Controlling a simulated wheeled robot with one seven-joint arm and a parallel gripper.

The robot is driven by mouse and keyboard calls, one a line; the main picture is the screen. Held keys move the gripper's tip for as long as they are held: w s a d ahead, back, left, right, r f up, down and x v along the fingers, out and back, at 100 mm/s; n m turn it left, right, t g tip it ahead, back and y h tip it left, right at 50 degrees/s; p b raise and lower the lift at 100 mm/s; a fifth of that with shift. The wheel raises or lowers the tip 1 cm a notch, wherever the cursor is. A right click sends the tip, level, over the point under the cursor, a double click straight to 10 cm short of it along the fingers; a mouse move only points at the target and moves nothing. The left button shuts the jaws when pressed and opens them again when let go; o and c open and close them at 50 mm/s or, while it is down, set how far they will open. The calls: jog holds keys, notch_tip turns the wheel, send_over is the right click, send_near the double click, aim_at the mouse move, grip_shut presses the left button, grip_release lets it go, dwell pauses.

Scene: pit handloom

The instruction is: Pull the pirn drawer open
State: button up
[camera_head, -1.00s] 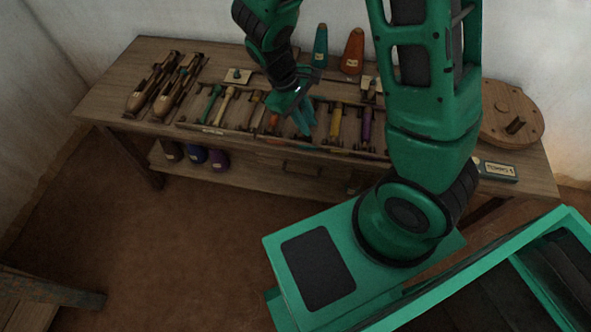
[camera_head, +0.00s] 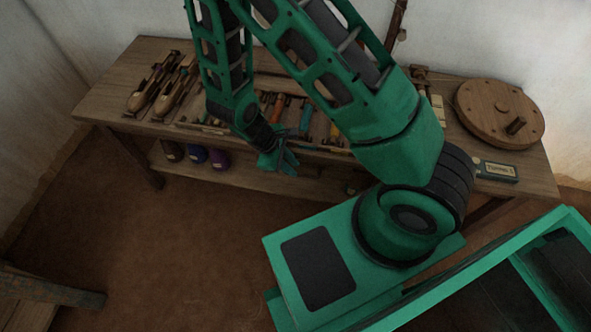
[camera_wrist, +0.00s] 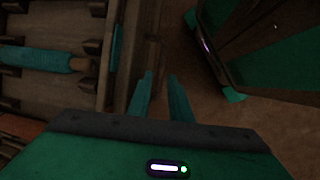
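The pirn drawer (camera_head: 313,170) is in the front of the wooden bench, below the tray, in the head view. Its front is dim and partly hidden behind my gripper, and I cannot make out its handle now. My gripper (camera_head: 288,164) is in front of the bench edge at drawer height, fingers pointing right and down. In the wrist view my gripper (camera_wrist: 161,85) shows two teal fingers apart, with nothing seen between them. The bench's brown front edge (camera_wrist: 144,40) runs just beyond and left of the fingers. I cannot tell whether a finger touches the drawer.
The bench top holds wooden shuttles (camera_head: 150,92), the tray with coloured pirns (camera_head: 306,115), a round wooden disc (camera_head: 500,112) and a labelled box (camera_head: 496,170). Dark and purple cones (camera_head: 196,154) stand on the lower shelf. The floor (camera_head: 190,240) before the bench is clear.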

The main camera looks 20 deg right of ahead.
aim_at(300, 174)
jog(key=shift+x, duration=2.1)
grip_shut()
